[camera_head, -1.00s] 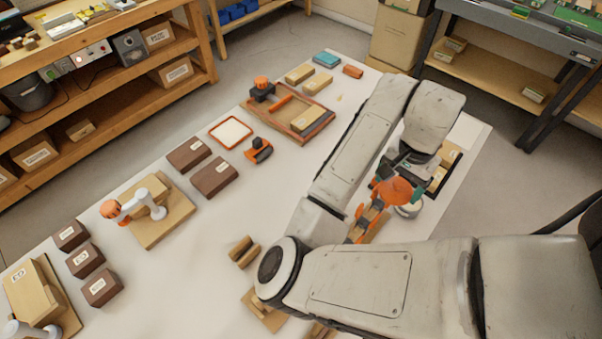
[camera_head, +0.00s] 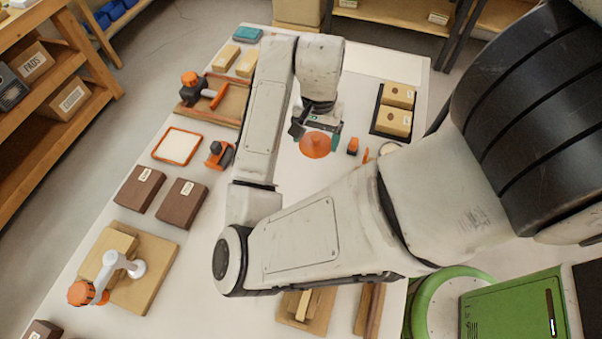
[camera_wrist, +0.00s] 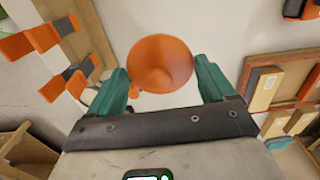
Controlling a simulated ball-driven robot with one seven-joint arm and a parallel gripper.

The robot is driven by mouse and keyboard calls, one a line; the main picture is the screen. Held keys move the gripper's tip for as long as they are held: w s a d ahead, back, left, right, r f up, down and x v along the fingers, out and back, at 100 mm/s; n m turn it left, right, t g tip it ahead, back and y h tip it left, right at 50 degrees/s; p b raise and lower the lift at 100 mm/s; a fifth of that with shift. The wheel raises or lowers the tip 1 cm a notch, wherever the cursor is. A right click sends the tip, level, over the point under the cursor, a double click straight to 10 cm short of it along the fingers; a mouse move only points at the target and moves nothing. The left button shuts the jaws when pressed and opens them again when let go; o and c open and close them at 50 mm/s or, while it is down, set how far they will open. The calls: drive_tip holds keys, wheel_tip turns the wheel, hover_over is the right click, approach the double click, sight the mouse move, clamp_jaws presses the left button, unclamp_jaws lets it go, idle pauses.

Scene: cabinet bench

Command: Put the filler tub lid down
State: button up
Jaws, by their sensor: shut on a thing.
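The filler tub lid appears as an orange round disc (camera_head: 315,145) in the head view. It also fills the space between the green fingers in the wrist view, as an orange disc (camera_wrist: 160,60). My gripper (camera_wrist: 161,70) is shut on the lid, with one finger at each side of it. The lid is held over the white bench top, and its exact height is hard to tell. A pale round top (camera_head: 388,149), perhaps the open filler tub, shows at the right, mostly hidden behind my arm.
A small orange-and-black item (camera_head: 353,146) stands just right of the lid. A black tray (camera_head: 375,118) with two tan blocks lies farther right. An orange-rimmed white tray (camera_head: 176,146) and an orange-and-black tool (camera_head: 220,154) lie left of my arm.

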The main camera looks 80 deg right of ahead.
sight(312, 136)
drive_tip(key=shift+w+f+b, duration=0.25)
drive_tip(key=shift+f+b, duration=0.25)
drive_tip(key=shift+f, duration=0.25)
drive_tip(key=shift+w+f+b, duration=0.2)
drive_tip(key=shift+f+b, duration=0.3)
drive_tip(key=shift+f, duration=0.25)
wheel_tip(312, 136, down, 10)
drive_tip(key=shift+r+b, duration=0.1)
drive_tip(key=shift+b, duration=0.25)
drive_tip(key=shift+f, duration=0.2)
drive_tip(key=o, duration=0.8)
drive_tip(key=shift+o, duration=0.2)
